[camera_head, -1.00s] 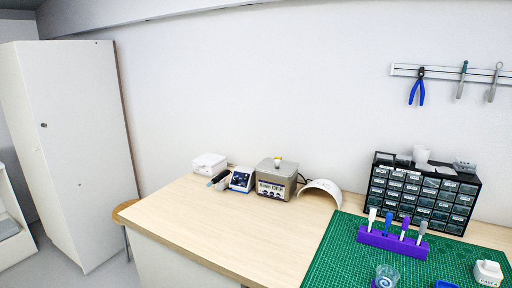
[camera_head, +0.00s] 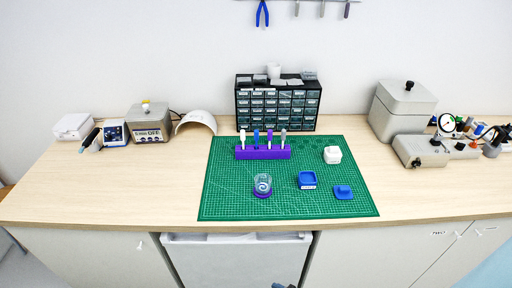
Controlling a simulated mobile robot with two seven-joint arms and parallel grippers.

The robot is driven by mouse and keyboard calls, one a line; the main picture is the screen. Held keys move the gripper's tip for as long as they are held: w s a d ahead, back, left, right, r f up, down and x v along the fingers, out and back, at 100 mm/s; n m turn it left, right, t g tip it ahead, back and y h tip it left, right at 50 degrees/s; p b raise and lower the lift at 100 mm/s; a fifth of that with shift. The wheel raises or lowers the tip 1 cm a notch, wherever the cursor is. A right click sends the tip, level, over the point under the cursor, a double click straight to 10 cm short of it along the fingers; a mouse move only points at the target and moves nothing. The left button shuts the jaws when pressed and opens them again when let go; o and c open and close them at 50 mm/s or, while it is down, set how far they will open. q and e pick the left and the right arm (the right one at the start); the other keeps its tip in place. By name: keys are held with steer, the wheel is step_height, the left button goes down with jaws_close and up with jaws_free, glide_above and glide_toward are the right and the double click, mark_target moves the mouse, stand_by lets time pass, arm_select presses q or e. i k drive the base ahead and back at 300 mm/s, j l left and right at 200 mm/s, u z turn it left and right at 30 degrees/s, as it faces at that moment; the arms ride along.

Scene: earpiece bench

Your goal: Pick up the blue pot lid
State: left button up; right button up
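A small blue piece with a raised tab, which looks like the blue pot lid (camera_head: 343,192), lies on the green cutting mat (camera_head: 225,205) near its right front. An open-looking square blue pot (camera_head: 307,180) with a pale label on its front stands just left of it, apart from it. Neither of my grippers shows clearly. A small grey-blue shape is cut off at the bottom edge of the view, and I cannot tell what it is.
On the mat are a purple tool holder (camera_head: 263,153), a clear cup with a blue swirl (camera_head: 263,184) and a white pot (camera_head: 332,155). A drawer cabinet (camera_head: 277,105) stands behind. Grey equipment (camera_head: 404,110) stands right. The wooden bench (camera_head: 110,190) is clear at front left.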

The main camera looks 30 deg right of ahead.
mark_target(341, 192)
steer(key=z, duration=1.65)
